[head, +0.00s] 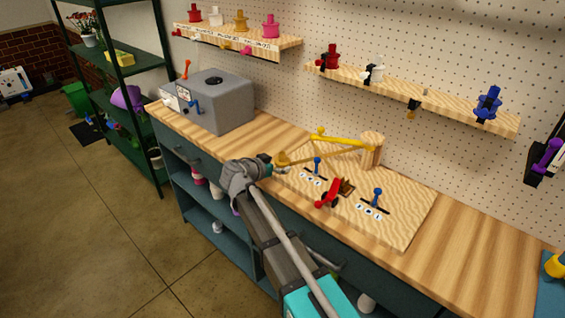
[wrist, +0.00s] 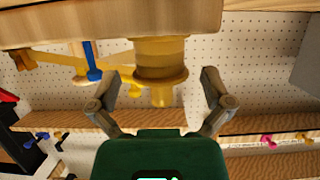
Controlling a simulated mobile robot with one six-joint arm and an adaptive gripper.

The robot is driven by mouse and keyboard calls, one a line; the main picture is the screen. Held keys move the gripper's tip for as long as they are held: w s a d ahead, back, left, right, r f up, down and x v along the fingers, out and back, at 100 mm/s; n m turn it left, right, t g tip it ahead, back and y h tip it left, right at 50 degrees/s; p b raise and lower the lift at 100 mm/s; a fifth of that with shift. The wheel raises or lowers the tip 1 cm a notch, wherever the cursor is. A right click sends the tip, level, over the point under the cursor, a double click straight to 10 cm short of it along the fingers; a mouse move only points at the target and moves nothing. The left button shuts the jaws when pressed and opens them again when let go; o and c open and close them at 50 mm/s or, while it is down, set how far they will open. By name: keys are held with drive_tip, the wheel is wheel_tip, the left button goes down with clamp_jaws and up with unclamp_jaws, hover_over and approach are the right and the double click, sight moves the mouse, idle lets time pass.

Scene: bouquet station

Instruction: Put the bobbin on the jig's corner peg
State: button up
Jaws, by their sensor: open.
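A yellow-tan bobbin-like piece (wrist: 160,74) with a wide flange and narrow tip sits between the spread fingers in the wrist view, where the scene appears upside down. It meets a wooden surface (wrist: 90,18). My gripper (wrist: 158,88) is open around it, with gaps beside both fingers. In the head view my gripper (head: 278,166) is at the left edge of the wooden jig board (head: 405,225), beside a yellow piece (head: 284,159); I cannot tell if this is the same piece. Blue pegs (head: 376,197) stand on the board. I cannot tell which is the corner peg.
A yellow jointed bar (head: 342,139) reaches across the jig from a wooden post (head: 372,148). A red clamp (head: 332,193) stands on the jig. A grey machine (head: 222,100) occupies the bench's left end. Wall shelves (head: 440,103) hold coloured spools. The bench front right is clear.

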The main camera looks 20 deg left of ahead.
drive_tip(key=p+v, duration=0.3)
drive_tip(key=v, duration=0.7)
idle(1.4)
